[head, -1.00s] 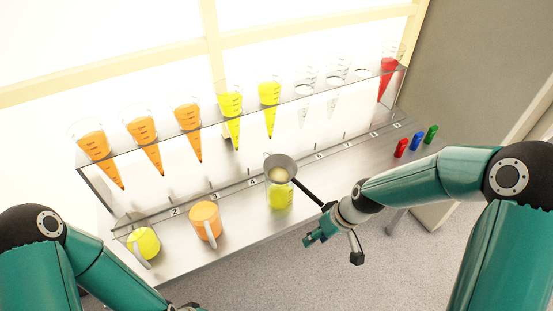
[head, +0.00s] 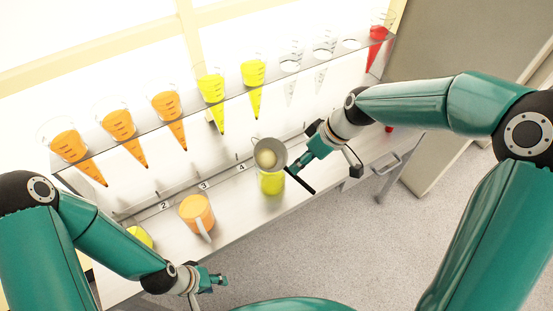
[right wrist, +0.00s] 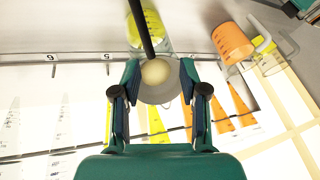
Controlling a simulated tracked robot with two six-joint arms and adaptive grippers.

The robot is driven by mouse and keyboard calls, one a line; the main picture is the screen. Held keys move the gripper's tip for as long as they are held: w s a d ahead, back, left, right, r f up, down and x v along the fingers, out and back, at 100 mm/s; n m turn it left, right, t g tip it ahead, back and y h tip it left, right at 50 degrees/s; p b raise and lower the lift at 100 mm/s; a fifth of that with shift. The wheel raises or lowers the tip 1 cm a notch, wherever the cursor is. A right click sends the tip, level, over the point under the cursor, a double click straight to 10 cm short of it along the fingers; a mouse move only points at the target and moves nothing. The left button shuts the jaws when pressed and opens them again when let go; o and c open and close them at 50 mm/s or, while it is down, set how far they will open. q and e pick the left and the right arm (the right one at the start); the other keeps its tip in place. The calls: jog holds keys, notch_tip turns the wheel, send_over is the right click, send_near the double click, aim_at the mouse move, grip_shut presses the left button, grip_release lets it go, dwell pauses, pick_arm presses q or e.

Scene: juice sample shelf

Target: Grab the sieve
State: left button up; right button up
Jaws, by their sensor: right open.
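The sieve (head: 266,151) is a grey round bowl with a long black handle. It sits on top of a beaker of yellow juice (head: 271,183), with a pale round lump inside. The handle points down and right in the head view. My right gripper (head: 299,163) is just right of the bowl, near the handle. In the right wrist view the open fingers (right wrist: 159,76) frame the sieve bowl (right wrist: 160,92), and the handle runs upward between them. Contact cannot be told. My left gripper (head: 214,281) is low, in front of the bench; its jaws are too small to judge.
An orange jug (head: 197,212) stands left of the beaker; a yellow jug (head: 140,236) is partly hidden by my left arm. A shelf (head: 140,127) of orange, yellow, clear and red cones runs behind. The floor in front is clear.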

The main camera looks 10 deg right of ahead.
aim_at(285, 171)
jog(key=p+x, duration=0.1)
jog(key=x, duration=0.6)
jog(key=shift+d+f, duration=0.15)
jog(key=shift+d, duration=0.25)
jog(key=shift+s, duration=0.1)
grip_shut()
